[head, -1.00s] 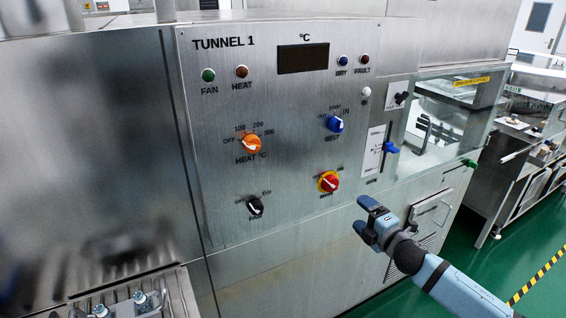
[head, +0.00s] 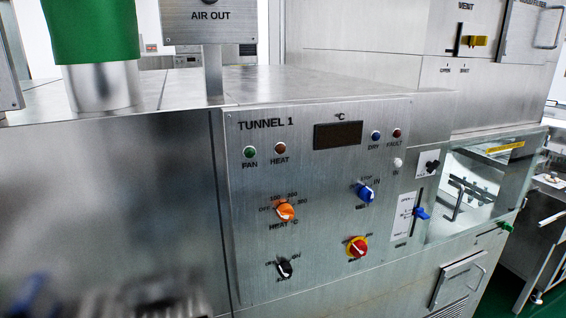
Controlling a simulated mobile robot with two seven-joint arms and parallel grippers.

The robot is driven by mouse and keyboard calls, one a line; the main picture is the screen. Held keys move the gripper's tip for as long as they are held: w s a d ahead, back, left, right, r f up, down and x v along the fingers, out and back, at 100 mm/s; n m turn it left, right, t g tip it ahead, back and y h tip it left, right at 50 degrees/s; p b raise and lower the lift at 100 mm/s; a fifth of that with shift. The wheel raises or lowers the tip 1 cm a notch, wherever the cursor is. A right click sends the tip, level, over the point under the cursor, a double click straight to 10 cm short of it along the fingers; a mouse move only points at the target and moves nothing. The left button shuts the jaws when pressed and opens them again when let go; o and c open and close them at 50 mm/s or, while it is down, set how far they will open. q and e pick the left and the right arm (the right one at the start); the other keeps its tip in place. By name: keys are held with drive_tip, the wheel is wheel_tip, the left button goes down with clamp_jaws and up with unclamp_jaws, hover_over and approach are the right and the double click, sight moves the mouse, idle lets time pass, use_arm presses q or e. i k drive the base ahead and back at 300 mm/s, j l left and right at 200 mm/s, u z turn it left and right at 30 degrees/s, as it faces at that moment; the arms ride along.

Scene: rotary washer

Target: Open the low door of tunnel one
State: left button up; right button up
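The steel TUNNEL 1 control panel (head: 325,200) fills the middle of the head view. To its lower right, on the machine's lower front, is a small low door (head: 455,279) with a bar handle (head: 472,287). The door looks shut, flush with the steel around it. Neither of my grippers shows in this view.
Knobs, including the orange heat knob (head: 286,212), and a blue slide lever (head: 422,213) stick out from the panel. A glass-sided section (head: 480,185) with a green knob (head: 506,227) lies to the right. Green floor (head: 515,300) shows at lower right.

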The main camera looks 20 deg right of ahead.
sight(459, 281)
drive_tip(key=z, duration=1.8)
drive_tip(key=u, duration=0.45)
drive_tip(key=i+l+u, duration=0.4)
drive_tip(key=l, duration=0.25)
drive_tip(key=i+l+u, duration=0.25)
drive_tip(key=i+l, duration=0.15)
drive_tip(key=l, duration=0.2)
drive_tip(key=i+l, duration=0.2)
drive_tip(key=l, duration=0.2)
drive_tip(key=i+l+u, duration=0.1)
drive_tip(key=l, duration=0.25)
drive_tip(key=i+l, duration=0.25)
drive_tip(key=i, duration=0.15)
drive_tip(key=i+l, duration=0.2)
drive_tip(key=i, duration=0.15)
